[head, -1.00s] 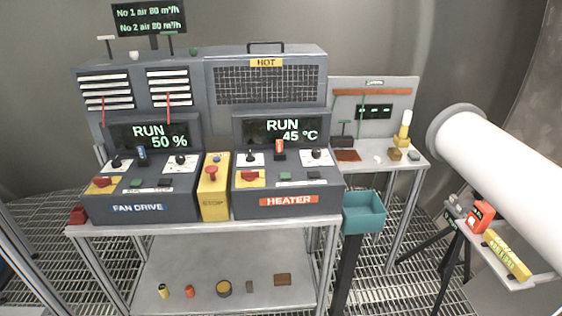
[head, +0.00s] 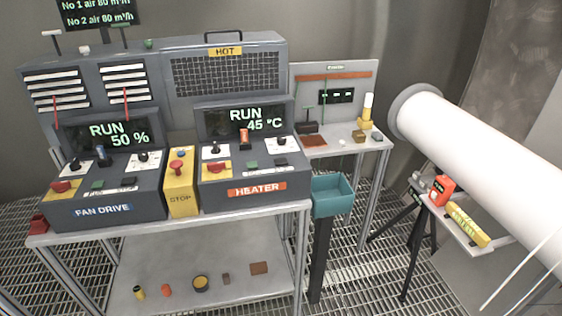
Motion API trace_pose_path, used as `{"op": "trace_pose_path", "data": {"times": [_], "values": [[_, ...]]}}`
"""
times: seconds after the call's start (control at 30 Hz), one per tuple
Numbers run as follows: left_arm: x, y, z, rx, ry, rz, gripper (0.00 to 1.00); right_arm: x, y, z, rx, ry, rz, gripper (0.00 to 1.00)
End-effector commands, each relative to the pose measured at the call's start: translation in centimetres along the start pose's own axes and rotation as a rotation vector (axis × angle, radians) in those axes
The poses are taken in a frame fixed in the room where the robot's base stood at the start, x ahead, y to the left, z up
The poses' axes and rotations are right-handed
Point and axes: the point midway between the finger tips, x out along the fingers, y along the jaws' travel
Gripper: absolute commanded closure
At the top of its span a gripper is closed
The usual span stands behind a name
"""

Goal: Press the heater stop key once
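The heater box (head: 240,202) stands on the right of the bench top, with an orange HEATER label (head: 257,189). Its display (head: 246,120) reads RUN 45 °C. On its sloped panel are a green key (head: 252,164) and a dark key (head: 281,162) side by side; any lettering on them is too small to read. A red switch (head: 216,168) on a yellow plate is at the panel's left. Two black knobs on white plates and an orange-topped lever (head: 244,137) sit above the keys. Neither of my grippers is in view.
The fan drive box (head: 105,213), reading RUN 50 %, is at left. A yellow STOP box (head: 180,190) with a red button stands between the boxes. A teal bin (head: 332,196) and side table (head: 345,145) are at right, then a large white tube (head: 480,140).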

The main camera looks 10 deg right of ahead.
Motion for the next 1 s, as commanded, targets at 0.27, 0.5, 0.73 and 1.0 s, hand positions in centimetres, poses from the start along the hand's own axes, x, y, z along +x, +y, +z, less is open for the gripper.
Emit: {"op": "trace_pose_path", "data": {"times": [0.27, 0.5, 0.73, 1.0], "values": [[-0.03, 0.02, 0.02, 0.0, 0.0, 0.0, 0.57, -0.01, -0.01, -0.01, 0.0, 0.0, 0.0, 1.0], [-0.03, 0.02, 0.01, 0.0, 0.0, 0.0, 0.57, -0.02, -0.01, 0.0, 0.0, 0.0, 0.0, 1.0], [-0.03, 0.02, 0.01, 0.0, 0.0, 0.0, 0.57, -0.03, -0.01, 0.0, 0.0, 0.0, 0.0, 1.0], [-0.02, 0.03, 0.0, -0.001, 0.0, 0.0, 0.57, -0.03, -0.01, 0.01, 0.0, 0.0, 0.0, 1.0]]}}
